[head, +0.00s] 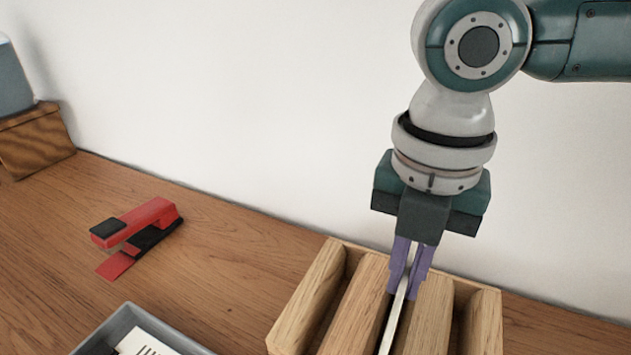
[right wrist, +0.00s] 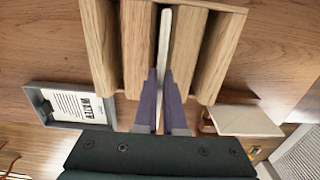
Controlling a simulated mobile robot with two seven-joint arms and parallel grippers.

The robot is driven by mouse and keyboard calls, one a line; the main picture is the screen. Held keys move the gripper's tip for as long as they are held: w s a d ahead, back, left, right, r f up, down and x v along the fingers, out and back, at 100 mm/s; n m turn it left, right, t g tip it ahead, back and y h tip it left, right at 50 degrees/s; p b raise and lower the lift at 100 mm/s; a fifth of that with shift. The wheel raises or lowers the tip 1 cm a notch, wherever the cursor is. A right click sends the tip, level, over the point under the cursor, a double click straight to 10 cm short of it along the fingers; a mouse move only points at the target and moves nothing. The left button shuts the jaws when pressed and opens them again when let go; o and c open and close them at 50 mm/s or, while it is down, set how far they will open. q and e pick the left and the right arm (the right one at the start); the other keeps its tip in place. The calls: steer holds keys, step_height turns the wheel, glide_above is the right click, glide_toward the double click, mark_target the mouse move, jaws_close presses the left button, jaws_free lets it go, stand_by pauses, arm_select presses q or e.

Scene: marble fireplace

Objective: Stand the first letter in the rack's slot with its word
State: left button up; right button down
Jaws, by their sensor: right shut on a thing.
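The wooden rack (head: 305,305) has several slots between thick upright dividers, and it also shows in the right wrist view (right wrist: 138,45). A thin white letter (head: 393,328) stands edge-on between the two middle dividers. My right gripper (head: 407,284) points down over the rack with its purple fingers shut on the letter's upper edge. In the right wrist view the letter (right wrist: 164,40) runs along the slot between the dividers. Its face and the slot words are hidden. How deep the letter sits cannot be told. My left gripper is not in view.
A grey tray (head: 129,308) holding a printed white sheet (head: 148,344) lies left of the rack. A red stapler (head: 140,230) lies farther back. A wooden box (head: 35,140) stands far left against the white wall. The table between stapler and rack is clear.

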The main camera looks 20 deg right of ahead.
steer(key=shift+f, duration=0.7)
steer(key=shift+f+b, duration=0.45)
steer(key=shift+f, duration=0.3)
steer(key=shift+f, duration=0.1)
steer(key=c, duration=0.9)
jaws_free()
step_height(320, 180, up, 3)
steer(key=p, duration=0.3)
step_height(320, 180, up, 6)
steer(key=p, duration=0.7)
